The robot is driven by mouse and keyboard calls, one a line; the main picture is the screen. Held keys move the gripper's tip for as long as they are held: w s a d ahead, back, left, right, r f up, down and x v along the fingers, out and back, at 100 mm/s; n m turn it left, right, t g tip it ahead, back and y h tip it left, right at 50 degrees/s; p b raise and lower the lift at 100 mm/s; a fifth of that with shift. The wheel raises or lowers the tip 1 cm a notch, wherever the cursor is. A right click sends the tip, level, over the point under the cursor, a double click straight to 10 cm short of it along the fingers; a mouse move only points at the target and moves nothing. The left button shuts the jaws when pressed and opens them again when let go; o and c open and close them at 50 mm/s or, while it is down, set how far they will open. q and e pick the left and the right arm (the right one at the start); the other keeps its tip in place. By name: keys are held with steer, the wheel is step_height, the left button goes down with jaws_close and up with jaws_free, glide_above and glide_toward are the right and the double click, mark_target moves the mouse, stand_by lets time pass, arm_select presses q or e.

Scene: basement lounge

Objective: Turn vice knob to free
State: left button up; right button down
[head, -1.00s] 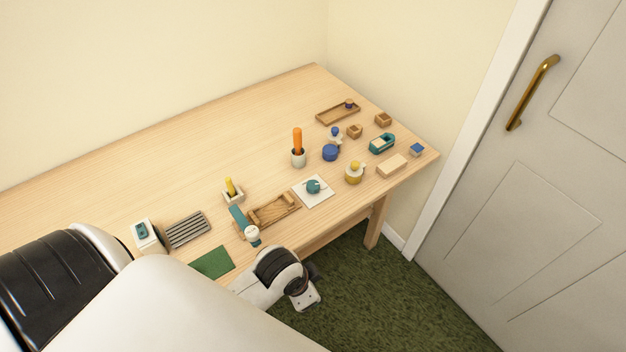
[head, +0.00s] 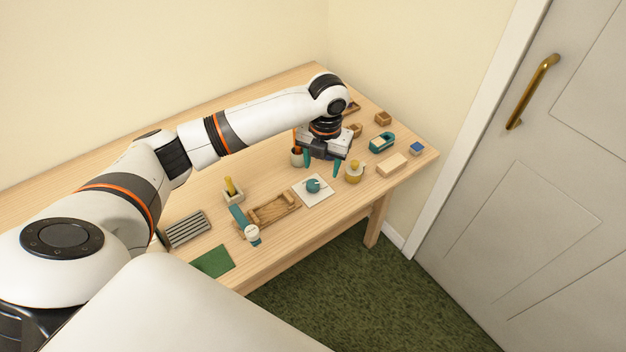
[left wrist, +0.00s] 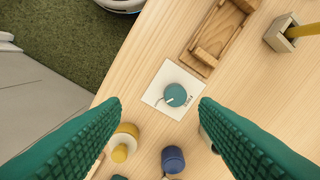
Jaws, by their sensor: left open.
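The teal round knob (head: 313,186) sits on a white square plate (head: 326,199) near the table's front edge. In the left wrist view the knob (left wrist: 177,94) shows a pale pointer line toward the left of the picture, and small dark lettering is on the plate beside it, too small to read surely. A wooden vice-like frame (head: 272,210) lies left of the plate; it also shows in the left wrist view (left wrist: 218,38). My left gripper (head: 322,165) is open and empty, above the table and behind the knob, its teal fingers apart and not touching it. My right gripper is not in view.
A yellow-topped bottle (head: 354,172) stands right of the plate, close to my left gripper. A grey cup (head: 297,158) and a blue pot (left wrist: 173,160) are near too.

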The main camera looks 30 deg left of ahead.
mark_target(312, 185)
arm_select(q)
steer(key=shift+m, duration=0.6)
steer(key=a+f, duration=0.1)
steer(key=f, duration=0.2)
steer(key=a+f, duration=0.1)
steer(key=f, duration=0.2)
steer(key=w+a+f, duration=0.1)
steer(key=f, duration=0.3)
steer(key=shift+p, duration=0.3)
steer(key=shift+c, duration=0.3)
steer(key=shift+r, duration=0.1)
steer(key=c, duration=0.9)
